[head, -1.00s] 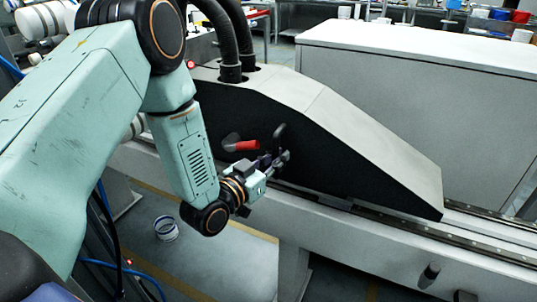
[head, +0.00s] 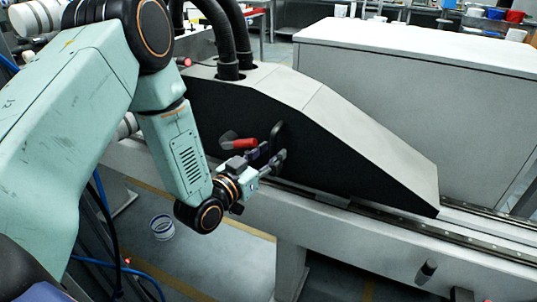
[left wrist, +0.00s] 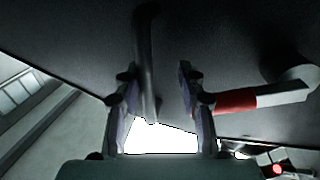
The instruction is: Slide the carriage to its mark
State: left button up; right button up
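The carriage (head: 370,148) is a wedge-shaped housing with a pale sloping top and a black side, standing on a long rail bed (head: 430,243). A dark upright bar handle (head: 277,135) stands out from its black side; a red-gripped lever (head: 240,144) is to its left. My left gripper (head: 269,157) is at the bar handle, fingers apart. In the left wrist view, the bar handle (left wrist: 146,60) lies in the gap between the fingers (left wrist: 157,100), and the red lever (left wrist: 237,101) is beside the right-hand finger. My right gripper is not in view. I cannot make out the mark.
Two black hoses (head: 230,50) enter the carriage's top. A large pale cabinet (head: 410,80) stands behind the rail. Bare rail (head: 490,228) runs on past the carriage's low right end. A small round container (head: 162,227) is on the floor at lower left.

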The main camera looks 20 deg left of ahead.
aim_at(280, 109)
pick_arm(q)
jog(key=shift+r, duration=0.2)
notch_tip(280, 109, up, 10)
jog(key=shift+f, duration=0.15)
dwell(0.4)
